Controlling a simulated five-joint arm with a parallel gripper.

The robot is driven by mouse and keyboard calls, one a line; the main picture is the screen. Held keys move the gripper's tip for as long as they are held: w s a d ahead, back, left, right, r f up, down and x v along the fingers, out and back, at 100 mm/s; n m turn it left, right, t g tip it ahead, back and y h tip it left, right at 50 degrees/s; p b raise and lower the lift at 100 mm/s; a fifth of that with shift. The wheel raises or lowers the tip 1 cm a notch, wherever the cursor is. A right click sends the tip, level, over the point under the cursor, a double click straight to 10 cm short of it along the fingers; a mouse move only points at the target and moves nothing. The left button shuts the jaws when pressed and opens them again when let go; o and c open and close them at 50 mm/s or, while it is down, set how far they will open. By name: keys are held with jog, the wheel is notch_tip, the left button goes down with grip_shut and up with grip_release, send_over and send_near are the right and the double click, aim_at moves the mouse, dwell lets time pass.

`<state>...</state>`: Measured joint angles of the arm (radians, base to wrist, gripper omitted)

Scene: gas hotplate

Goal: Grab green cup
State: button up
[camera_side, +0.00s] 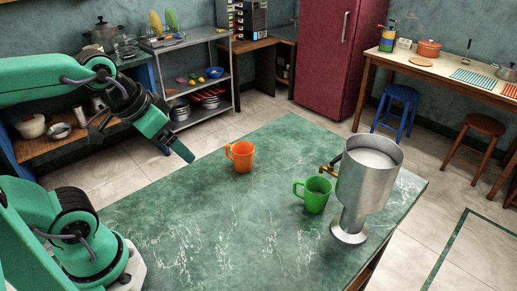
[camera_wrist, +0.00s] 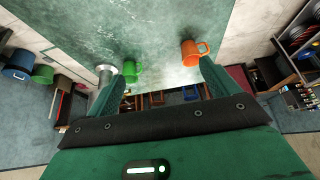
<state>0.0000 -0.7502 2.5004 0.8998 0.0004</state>
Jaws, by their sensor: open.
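The green cup (camera_side: 314,195) stands upright on the green marbled table, its handle to the left in the side view. The green cup (camera_wrist: 131,70) also shows in the wrist view, close to the left finger's tip in the picture. My gripper (camera_side: 178,148) is open and empty, held above the table's far-left edge, well to the left of the green cup. In the wrist view my gripper (camera_wrist: 163,70) shows two green fingers spread wide, with nothing between them.
An orange cup (camera_side: 240,156) stands on the table (camera_side: 215,222) between my gripper and the green cup. A tall metal goblet (camera_side: 364,182) stands right beside the green cup. A small brass-coloured object (camera_side: 329,168) is partly hidden behind them. The table's front middle is clear.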

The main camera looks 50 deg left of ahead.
jog(key=c, duration=1.3)
jog(key=w+d+f, duration=0.2)
jog(key=w+d, duration=0.2)
jog(key=w, duration=0.9)
jog(key=w+d+f+h, duration=0.1)
jog(key=w+d+f, duration=0.7)
jog(key=w, duration=0.4)
jog(key=shift+x, duration=0.85)
jog(key=shift+s+d+f, duration=0.1)
jog(key=shift+x, duration=1.25)
